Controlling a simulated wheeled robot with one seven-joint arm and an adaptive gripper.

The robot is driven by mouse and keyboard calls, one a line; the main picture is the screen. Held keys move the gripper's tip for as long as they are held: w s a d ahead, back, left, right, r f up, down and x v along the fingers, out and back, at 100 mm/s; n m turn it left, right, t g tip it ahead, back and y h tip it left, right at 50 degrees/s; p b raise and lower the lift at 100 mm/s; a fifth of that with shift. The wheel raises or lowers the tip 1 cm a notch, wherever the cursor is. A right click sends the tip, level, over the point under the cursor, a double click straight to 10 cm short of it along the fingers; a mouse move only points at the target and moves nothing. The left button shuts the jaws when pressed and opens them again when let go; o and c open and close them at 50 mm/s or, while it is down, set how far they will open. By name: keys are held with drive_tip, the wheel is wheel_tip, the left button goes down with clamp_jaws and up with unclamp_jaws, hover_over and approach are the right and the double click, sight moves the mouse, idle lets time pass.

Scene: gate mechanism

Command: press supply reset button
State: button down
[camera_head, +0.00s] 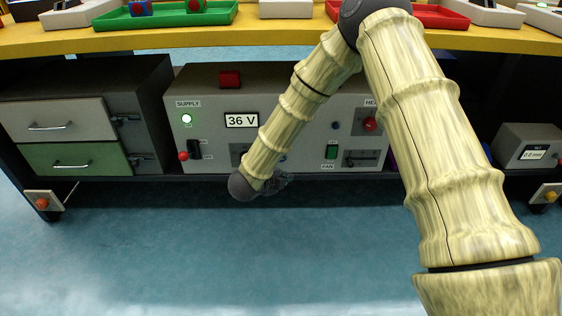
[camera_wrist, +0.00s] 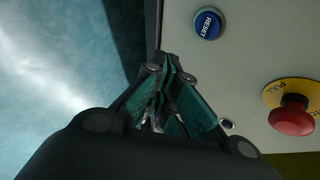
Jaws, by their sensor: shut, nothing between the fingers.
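The blue round RESET button (camera_wrist: 207,25) is on a pale panel (camera_wrist: 255,50) at the top of the wrist view. My gripper (camera_wrist: 170,68) is shut and empty, its tips below and left of the button in that picture. I see a gap between tips and button in the picture, but cannot tell the depth. In the head view, my dark gripper (camera_head: 276,183) is low in front of the grey supply unit (camera_head: 207,85), partly hidden by my arm. My arm covers the middle of the unit's front there, and I cannot make out the RESET label.
A red mushroom knob (camera_wrist: 292,117) on a yellow disc is right of my gripper. The unit has a green lamp (camera_head: 186,118), a 36 V display (camera_head: 241,121), a black switch (camera_head: 194,147) and a green fan switch (camera_head: 331,150). Drawers (camera_head: 70,130) stand left; blue floor lies clear in front.

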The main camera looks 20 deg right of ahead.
drive_tip(key=shift+w+d, duration=0.25)
drive_tip(key=shift+w, duration=0.6)
drive_tip(key=shift+w+d, duration=0.25)
drive_tip(key=shift+w, duration=0.55)
drive_tip(key=shift+w+d, duration=0.25)
drive_tip(key=shift+w, duration=0.6)
drive_tip(key=shift+w+d+p, duration=0.2)
drive_tip(key=shift+w+p, duration=0.5)
drive_tip(key=shift+w, duration=0.15)
idle(0.6)
drive_tip(key=shift+s, duration=0.15)
drive_tip(key=shift+s+a+p, duration=0.2)
drive_tip(key=shift+s+p, duration=0.3)
drive_tip(key=shift+s, duration=0.2)
drive_tip(key=shift+s+a+p, duration=0.25)
drive_tip(key=shift+s+p, duration=0.1)
drive_tip(key=shift+s, duration=0.45)
drive_tip(key=shift+s+a+p, duration=0.25)
drive_tip(key=shift+s+p, duration=0.1)
drive_tip(key=shift+s, duration=0.45)
drive_tip(key=shift+s+a+p, duration=0.25)
drive_tip(key=shift+s+p, duration=0.1)
drive_tip(key=shift+s, duration=0.45)
